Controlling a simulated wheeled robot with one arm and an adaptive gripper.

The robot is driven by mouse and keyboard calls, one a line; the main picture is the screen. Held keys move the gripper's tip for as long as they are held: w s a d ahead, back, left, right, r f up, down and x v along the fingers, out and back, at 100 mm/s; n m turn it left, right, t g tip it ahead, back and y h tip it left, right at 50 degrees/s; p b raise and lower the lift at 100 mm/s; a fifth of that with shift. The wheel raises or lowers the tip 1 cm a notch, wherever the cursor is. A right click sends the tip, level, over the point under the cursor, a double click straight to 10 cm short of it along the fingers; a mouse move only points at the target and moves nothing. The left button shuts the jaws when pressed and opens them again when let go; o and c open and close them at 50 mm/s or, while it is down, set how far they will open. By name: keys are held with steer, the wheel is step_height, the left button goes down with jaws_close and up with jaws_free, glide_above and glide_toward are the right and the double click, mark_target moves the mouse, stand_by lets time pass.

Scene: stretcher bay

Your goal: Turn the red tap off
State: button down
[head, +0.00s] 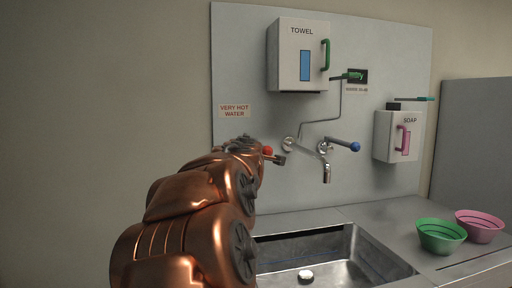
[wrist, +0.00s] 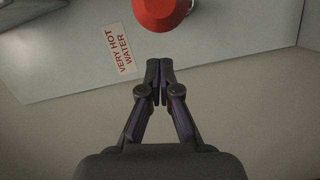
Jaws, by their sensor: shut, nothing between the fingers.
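The red tap's round knob (head: 268,151) shows in the head view just past the end of my arm, at the left of the wall spout (head: 326,172). In the wrist view the red knob (wrist: 160,12) is large at the top edge, partly cut off. My gripper (wrist: 160,65) is shut and empty, its fingertips just below the knob in that picture, with a gap between them. In the head view my gripper (head: 279,158) is mostly hidden behind my copper arm. The red tap's lever is largely hidden, so I cannot tell its angle.
A blue-knobbed tap (head: 355,146) is right of the spout. A towel box (head: 290,60) and a soap box (head: 388,137) hang on the wall panel. A steel sink (head: 385,262) lies below. Green (head: 441,238) and pink (head: 480,227) bowls stand on the counter at right.

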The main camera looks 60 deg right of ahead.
steer(key=v, duration=1)
steer(key=shift+w+a, duration=0.2)
steer(key=shift+w, duration=0.05)
